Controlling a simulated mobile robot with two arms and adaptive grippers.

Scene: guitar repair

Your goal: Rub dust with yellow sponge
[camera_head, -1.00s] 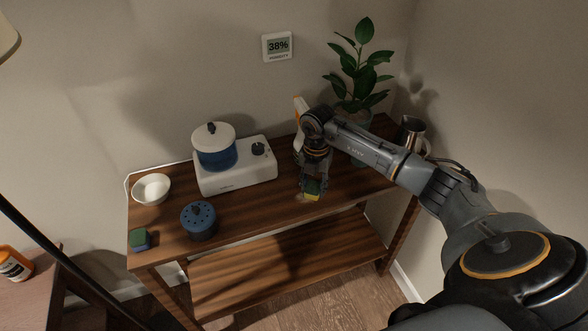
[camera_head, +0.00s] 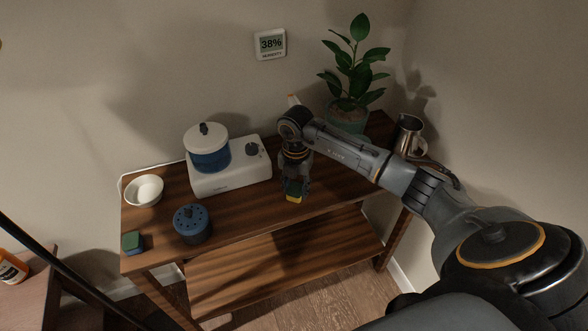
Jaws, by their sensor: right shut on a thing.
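The yellow sponge (camera_head: 294,197) has a dark green top and a yellow underside. My right gripper (camera_head: 295,185) is shut on it, pointing down, and holds it at the wooden table's (camera_head: 250,219) top near the front edge, right of the white hot plate (camera_head: 230,180). The sponge looks low, at or just above the wood; I cannot tell if it touches. No dust shows clearly; the sponge and gripper may cover it. My left gripper is not in view.
A blue pot (camera_head: 210,160) sits on the hot plate. A white bowl (camera_head: 144,191), a blue perforated container (camera_head: 192,223) and a green-and-blue sponge (camera_head: 133,242) stand left. A plant (camera_head: 352,70) and metal pitcher (camera_head: 408,136) stand right.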

